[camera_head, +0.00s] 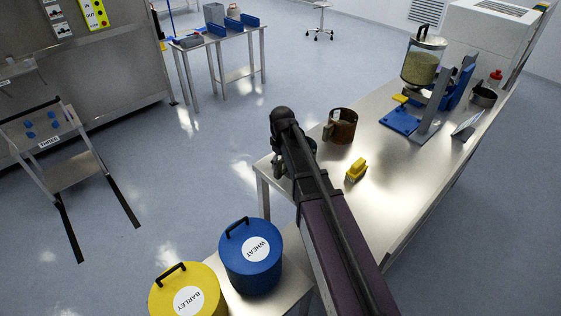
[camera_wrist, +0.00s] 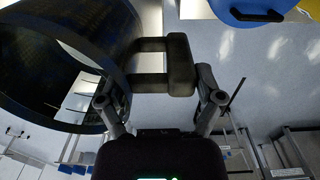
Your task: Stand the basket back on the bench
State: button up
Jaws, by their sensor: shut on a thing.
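The basket (camera_head: 344,125) is a dark brown open cylinder with a side handle, over the far left part of the steel bench (camera_head: 405,175) in the head view. I cannot tell whether its base touches the bench. In the wrist view the basket (camera_wrist: 60,112) fills the left side, and its blocky handle (camera_wrist: 180,65) reaches between my fingers. My gripper (camera_wrist: 160,92) is shut on this handle. In the head view my arm hides most of the gripper.
Blue (camera_head: 250,262) and yellow (camera_head: 185,298) lidded bins stand at the bottom. Bare bench lies right of the yellow block.

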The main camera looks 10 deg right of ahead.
jog(key=shift+w+a+f, duration=0.1)
jog(key=shift+w+f, duration=0.1)
jog(key=shift+w, duration=1.75)
jog(key=shift+w+f+b, duration=0.3)
jog(key=shift+f+b, duration=0.65)
jog(key=shift+b, duration=0.05)
jog(key=shift+w+f+b, duration=0.3)
jog(key=shift+f+b, duration=0.6)
jog(key=shift+b, duration=0.05)
jog(key=o, duration=1.1)
jog(key=shift+c, duration=0.2)
jog(key=shift+r, duration=0.1)
